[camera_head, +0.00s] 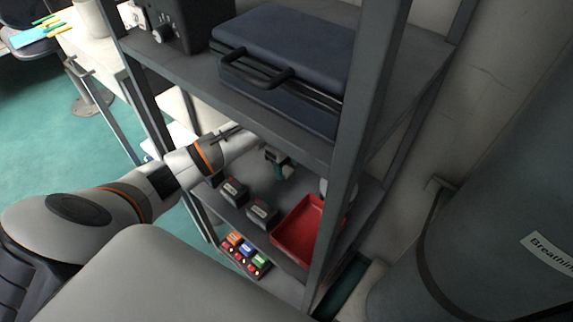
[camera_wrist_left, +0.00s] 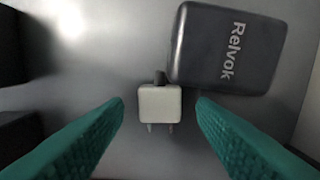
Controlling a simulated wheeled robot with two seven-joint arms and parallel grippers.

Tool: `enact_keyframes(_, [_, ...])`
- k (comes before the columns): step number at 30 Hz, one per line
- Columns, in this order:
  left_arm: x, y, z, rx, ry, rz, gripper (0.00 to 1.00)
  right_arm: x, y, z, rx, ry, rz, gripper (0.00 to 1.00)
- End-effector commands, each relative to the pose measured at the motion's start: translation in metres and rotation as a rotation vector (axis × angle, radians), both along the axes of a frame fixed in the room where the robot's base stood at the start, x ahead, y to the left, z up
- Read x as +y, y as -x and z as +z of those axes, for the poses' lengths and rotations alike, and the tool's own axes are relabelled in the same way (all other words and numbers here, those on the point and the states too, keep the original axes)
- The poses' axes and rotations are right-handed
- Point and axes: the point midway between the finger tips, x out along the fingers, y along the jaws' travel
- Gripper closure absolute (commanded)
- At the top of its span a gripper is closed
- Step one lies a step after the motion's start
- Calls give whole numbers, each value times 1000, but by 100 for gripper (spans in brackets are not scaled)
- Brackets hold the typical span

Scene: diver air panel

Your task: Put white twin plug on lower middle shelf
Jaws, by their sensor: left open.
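The white twin plug (camera_wrist_left: 160,103) lies on a grey surface in the left wrist view, its two prongs pointing toward the bottom of the picture and a dark stub at its top. My left gripper (camera_head: 281,166) is open, with its green fingertips on either side of the plug and a gap to each. In the head view this gripper is inside the rack, above the lower middle shelf (camera_head: 228,211); I cannot make out the plug there. My right gripper is not in view.
A dark Relvok box (camera_wrist_left: 228,47) is close to the plug's upper right. The shelf in the head view holds dark boxes (camera_head: 262,212) and a red tray (camera_head: 297,240). A blue case (camera_head: 290,60) lies above; a rack post (camera_head: 352,130) stands in front. Coloured items (camera_head: 246,250) sit below.

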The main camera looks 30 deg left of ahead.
Motion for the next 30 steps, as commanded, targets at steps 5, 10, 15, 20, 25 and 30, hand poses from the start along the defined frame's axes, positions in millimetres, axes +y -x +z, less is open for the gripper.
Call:
enact_keyframes(5, [1, -2, 41, -7, -3, -1, 48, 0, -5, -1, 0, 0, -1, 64])
enact_keyframes(10, [1, -1, 77, -5, -2, 0, 48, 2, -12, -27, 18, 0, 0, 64])
enact_keyframes(15, [1, -1, 102, -4, -1, 1, 48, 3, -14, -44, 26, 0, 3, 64])
enact_keyframes(20, [1, 0, 111, -1, -2, 1, 48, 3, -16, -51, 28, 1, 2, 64])
enact_keyframes(25, [0, 0, 112, 0, -1, 1, 48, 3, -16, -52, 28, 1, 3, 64])
enact_keyframes(30, [0, 0, 112, 0, -1, 1, 48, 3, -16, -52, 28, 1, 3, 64])
